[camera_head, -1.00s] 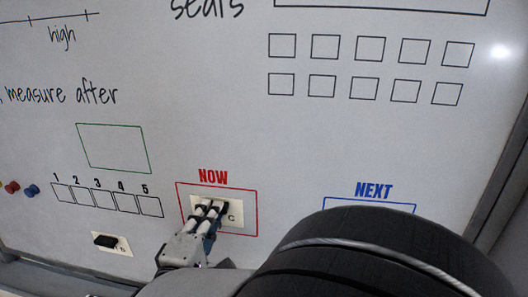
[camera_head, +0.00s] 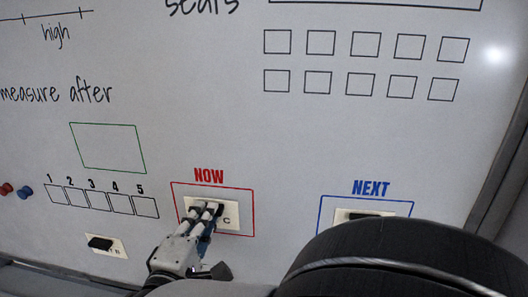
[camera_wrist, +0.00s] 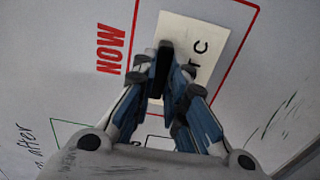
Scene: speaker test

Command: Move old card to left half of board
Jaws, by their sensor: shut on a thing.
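A cream card (camera_head: 232,211) marked with a C lies on the whiteboard (camera_head: 190,120) inside the red NOW frame. The same card (camera_wrist: 215,42) shows in the wrist view, with another letter partly hidden by my fingers. My gripper (camera_head: 205,208) is at the left part of this card. In the wrist view my gripper (camera_wrist: 165,68) is shut on the card's dark raised handle (camera_wrist: 163,58). The card looks flat against the board; I cannot tell if there is a gap. No label shows which card is the old one.
A second cream card (camera_head: 117,250) with a black handle is at lower left, below the numbered boxes (camera_head: 103,199). Another card (camera_head: 343,214) sits in the blue NEXT frame, partly hidden by my arm. Red and blue round magnets (camera_head: 24,192) are at the left edge. The board's middle is bare.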

